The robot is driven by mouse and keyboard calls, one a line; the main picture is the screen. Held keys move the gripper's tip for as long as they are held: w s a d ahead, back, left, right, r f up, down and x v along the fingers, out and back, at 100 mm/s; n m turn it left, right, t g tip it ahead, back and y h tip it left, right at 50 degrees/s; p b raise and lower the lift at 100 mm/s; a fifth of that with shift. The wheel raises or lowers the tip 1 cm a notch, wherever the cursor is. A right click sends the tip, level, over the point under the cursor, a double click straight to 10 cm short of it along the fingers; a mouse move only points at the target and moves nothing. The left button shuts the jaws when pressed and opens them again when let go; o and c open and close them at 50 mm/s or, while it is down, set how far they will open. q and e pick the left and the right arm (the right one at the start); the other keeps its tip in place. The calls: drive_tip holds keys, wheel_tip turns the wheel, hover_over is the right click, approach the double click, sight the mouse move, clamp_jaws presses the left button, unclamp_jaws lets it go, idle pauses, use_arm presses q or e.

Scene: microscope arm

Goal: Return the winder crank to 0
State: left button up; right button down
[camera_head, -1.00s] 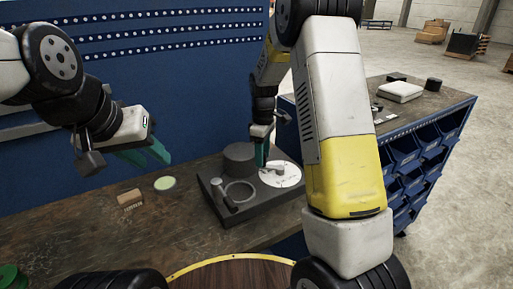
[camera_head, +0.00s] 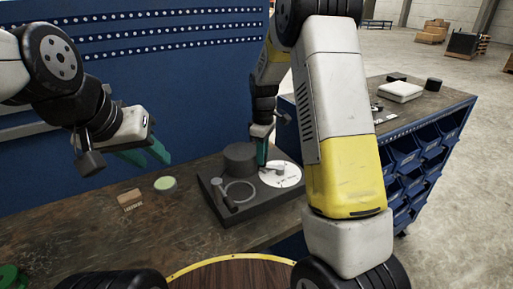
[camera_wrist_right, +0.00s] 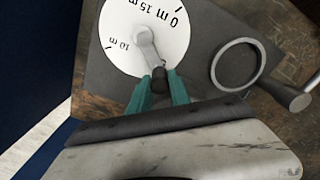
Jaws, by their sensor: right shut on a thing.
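The winder is a dark grey block (camera_head: 231,213) on the bench, with a white dial (camera_head: 287,177). The dial (camera_wrist_right: 125,22) carries marks reading 0 m, 15 m and 10 m in the right wrist view. The grey winder crank (camera_wrist_right: 147,48) runs from the dial's middle towards my gripper, pointing away from the 0 m label. My right gripper (camera_head: 262,160) is shut on the dark knob (camera_wrist_right: 160,79) at the crank's end, with the green fingers on both sides of it. My left gripper (camera_head: 147,156) hangs empty above the bench's left part, its green fingers apart.
A dark cylinder (camera_head: 240,158) and a ring (camera_head: 239,192) with a short handle sit on the block near the dial. A brown block (camera_head: 130,200) and a round green-topped tin (camera_head: 165,184) lie left of it. A blue panel (camera_head: 170,90) stands behind the bench.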

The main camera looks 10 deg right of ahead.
idle(0.9)
drive_tip(key=s+n, duration=0.1)
drive_tip(key=n, duration=0.1)
drive_tip(key=s+n, duration=0.2)
drive_tip(key=n, duration=0.1)
drive_tip(key=shift+a, duration=0.1)
drive_tip(key=s+n, duration=0.1)
drive_tip(key=n, duration=0.1)
drive_tip(key=s+n, duration=0.1)
drive_tip(key=n, duration=0.1)
drive_tip(key=shift+s+d+n, duration=0.1)
drive_tip(key=shift+d+n, duration=0.3)
drive_tip(key=n, duration=0.1)
drive_tip(key=s+d+n, duration=0.1)
drive_tip(key=n, duration=0.1)
drive_tip(key=shift+s+d+n, duration=0.15)
drive_tip(key=shift+s+n, duration=0.1)
drive_tip(key=shift+n, duration=0.15)
drive_tip(key=shift+s+d+n, duration=0.4)
drive_tip(key=shift+d+n, duration=0.15)
drive_tip(key=shift+n, duration=0.65)
drive_tip(key=shift+s+d+n, duration=0.15)
drive_tip(key=shift+d+n, duration=0.25)
drive_tip(key=shift+n, duration=0.35)
drive_tip(key=shift+s+d+n, duration=0.1)
drive_tip(key=shift+d+n, duration=0.25)
drive_tip(key=shift+n, duration=0.4)
drive_tip(key=c, duration=1.2)
unclamp_jaws()
